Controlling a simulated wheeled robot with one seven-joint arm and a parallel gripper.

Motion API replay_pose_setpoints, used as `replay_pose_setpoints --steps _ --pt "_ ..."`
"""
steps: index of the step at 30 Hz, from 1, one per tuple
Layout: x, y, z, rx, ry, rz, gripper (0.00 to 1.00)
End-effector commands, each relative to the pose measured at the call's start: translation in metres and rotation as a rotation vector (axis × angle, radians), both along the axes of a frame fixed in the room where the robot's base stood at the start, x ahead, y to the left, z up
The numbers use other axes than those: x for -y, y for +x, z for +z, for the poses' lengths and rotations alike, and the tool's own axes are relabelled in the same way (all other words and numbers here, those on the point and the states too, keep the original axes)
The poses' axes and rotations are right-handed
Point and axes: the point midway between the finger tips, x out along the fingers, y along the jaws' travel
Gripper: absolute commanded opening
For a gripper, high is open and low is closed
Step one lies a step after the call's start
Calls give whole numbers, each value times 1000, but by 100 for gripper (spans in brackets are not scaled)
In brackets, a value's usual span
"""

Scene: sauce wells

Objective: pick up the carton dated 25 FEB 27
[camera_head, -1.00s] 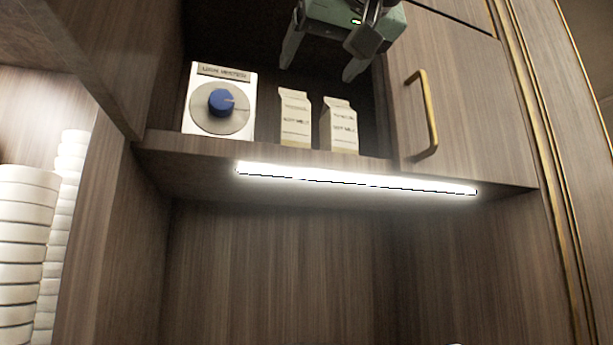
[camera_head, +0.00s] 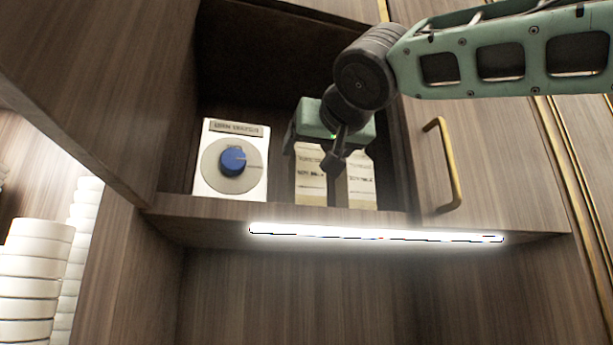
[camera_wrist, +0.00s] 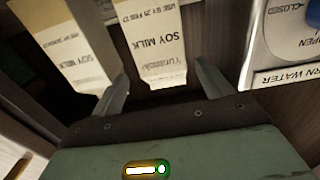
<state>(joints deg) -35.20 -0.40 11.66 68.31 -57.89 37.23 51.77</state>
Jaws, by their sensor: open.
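Two beige milk cartons stand side by side in the open cupboard: a left carton (camera_head: 311,188) and a right carton (camera_head: 362,188) in the head view. In the wrist view, turned over, the left one is the middle carton (camera_wrist: 158,45), marked SOY MILK; its small date line appears to read 25 FEB 27. The other carton (camera_wrist: 72,50) is at the left there, its date too blurred to read. My gripper (camera_head: 309,160) is open in front of the left carton; in the wrist view its fingers (camera_wrist: 161,72) lie either side of that carton's near end, holding nothing.
A white panel with a blue dial (camera_head: 232,160) stands left of the cartons, close to one finger's side. The shelf's front edge (camera_head: 290,216) has a light strip (camera_head: 375,235) below. A cupboard door with a brass handle (camera_head: 446,165) is at the right. Stacked white bowls (camera_head: 35,270) are lower left.

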Motion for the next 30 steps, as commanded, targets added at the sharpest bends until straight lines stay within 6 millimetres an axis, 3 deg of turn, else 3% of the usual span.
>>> replay_pose_setpoints --steps 9,18,25,30 --pt "-16 40 0 -4 -2 -1 78" --pt "-17 44 -2 -2 -1 0 78" --pt "-17 44 -2 -2 -1 0 14" --pt "-16 43 0 1 1 0 13"
